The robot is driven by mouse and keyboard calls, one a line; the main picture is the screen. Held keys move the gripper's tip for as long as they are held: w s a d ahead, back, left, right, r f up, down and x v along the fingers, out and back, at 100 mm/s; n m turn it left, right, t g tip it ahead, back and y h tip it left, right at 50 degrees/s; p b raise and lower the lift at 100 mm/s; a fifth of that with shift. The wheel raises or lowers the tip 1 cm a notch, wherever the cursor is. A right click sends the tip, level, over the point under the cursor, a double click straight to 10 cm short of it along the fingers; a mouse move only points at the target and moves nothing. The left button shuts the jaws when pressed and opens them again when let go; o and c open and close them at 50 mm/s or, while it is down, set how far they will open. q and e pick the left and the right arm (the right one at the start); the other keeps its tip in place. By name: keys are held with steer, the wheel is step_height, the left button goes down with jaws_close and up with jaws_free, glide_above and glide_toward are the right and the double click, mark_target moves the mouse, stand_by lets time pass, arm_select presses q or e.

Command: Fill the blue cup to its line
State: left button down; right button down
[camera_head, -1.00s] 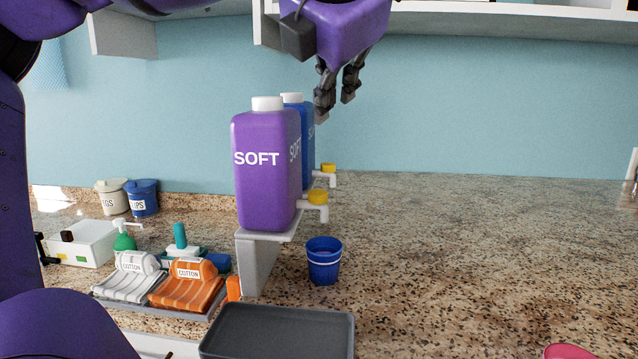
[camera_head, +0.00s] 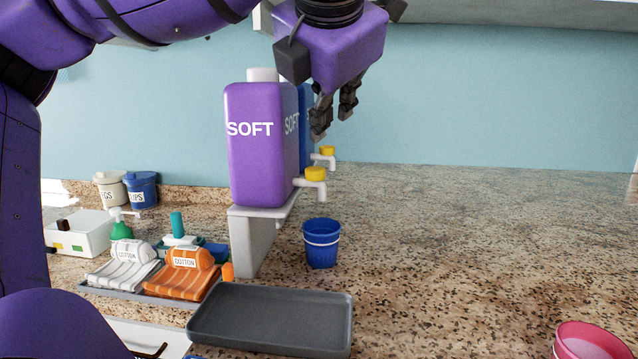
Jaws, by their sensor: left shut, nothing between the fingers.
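The blue cup (camera_head: 321,246) stands upright on the counter, with a pale line around its upper part. It is below and slightly right of the yellow-topped tap (camera_head: 313,180) of the purple SOFT bottle (camera_head: 260,160). A blue SOFT bottle (camera_head: 304,125) with its own yellow-topped tap (camera_head: 326,156) stands behind, partly hidden. Both bottles are raised on a grey-white stand (camera_head: 256,236). My left gripper (camera_head: 333,130) points down, shut and empty, above the taps and apart from them. The liquid level in the cup cannot be seen. My right gripper is not in view.
A dark grey tray (camera_head: 270,322) lies in front of the stand. Folded COTTON cloths (camera_head: 180,273), a green pump bottle (camera_head: 121,229) and lidded pots (camera_head: 141,190) are at left. A pink cup (camera_head: 590,342) is at lower right. The counter right of the blue cup is clear.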

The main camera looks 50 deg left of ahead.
mark_target(315, 172)
arm_select(q)
step_height(315, 172, down, 2)
steer(key=shift+f+b, duration=0.2)
steer(key=shift+b, duration=0.45)
stand_by(0.9)
steer(key=shift+f+b, duration=0.4)
steer(key=shift+f+b, duration=0.5)
steer(key=shift+f, duration=0.05)
stand_by(0.7)
steer(key=shift+r, duration=0.1)
stand_by(0.8)
steer(key=shift+r+p, duration=0.65)
steer(key=shift+r, duration=0.2)
